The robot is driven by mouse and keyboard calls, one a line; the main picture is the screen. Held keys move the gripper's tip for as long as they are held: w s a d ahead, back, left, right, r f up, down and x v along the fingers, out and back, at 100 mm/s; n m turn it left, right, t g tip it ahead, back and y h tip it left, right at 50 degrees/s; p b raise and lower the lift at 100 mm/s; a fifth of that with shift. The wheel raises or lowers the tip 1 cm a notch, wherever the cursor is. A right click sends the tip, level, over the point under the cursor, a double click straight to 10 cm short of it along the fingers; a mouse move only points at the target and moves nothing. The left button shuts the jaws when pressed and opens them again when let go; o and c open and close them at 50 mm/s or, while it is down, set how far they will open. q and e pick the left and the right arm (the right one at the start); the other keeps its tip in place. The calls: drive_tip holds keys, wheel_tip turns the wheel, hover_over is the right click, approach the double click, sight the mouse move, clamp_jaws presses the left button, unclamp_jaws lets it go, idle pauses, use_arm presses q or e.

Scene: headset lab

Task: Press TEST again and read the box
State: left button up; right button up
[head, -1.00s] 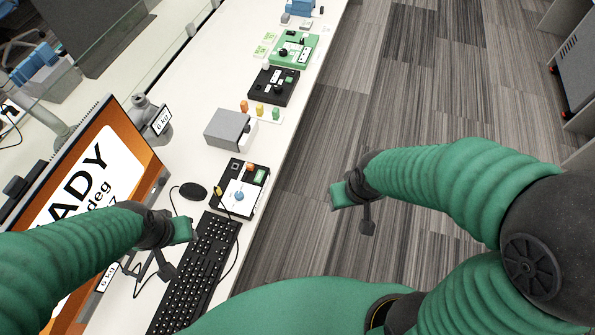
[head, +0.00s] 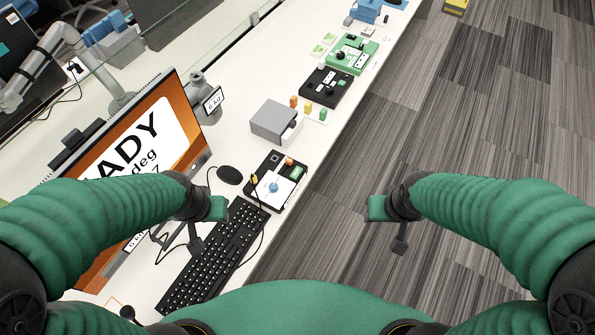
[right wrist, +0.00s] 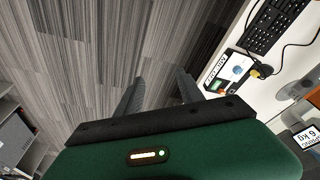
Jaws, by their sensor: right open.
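The nearest black box (head: 292,172) lies on the white table beyond the keyboard. It has a white panel, a blue knob (head: 273,187) and a small orange-and-green part; its lettering is too small to read. It also shows in the right wrist view (right wrist: 214,87). Farther up stand another black box (head: 318,92) and a green box (head: 369,52); I see no readable TEST label. My right gripper (right wrist: 158,92) is open and empty over the floor, right of the table edge. My left gripper (head: 207,225) hangs over the keyboard's left side; its jaws are unclear.
The monitor (head: 172,118) shows part of a large word, "ADY", and "deg" below. The floor (head: 480,130) at right is clear nearby.

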drive_tip(key=shift+a+r, duration=0.1)
drive_tip(key=shift+a, duration=0.3)
clamp_jaws()
drive_tip(key=shift+d, duration=0.1)
drive_tip(key=shift+d, duration=0.2)
drive_tip(key=shift+a, duration=0.15)
idle(0.7)
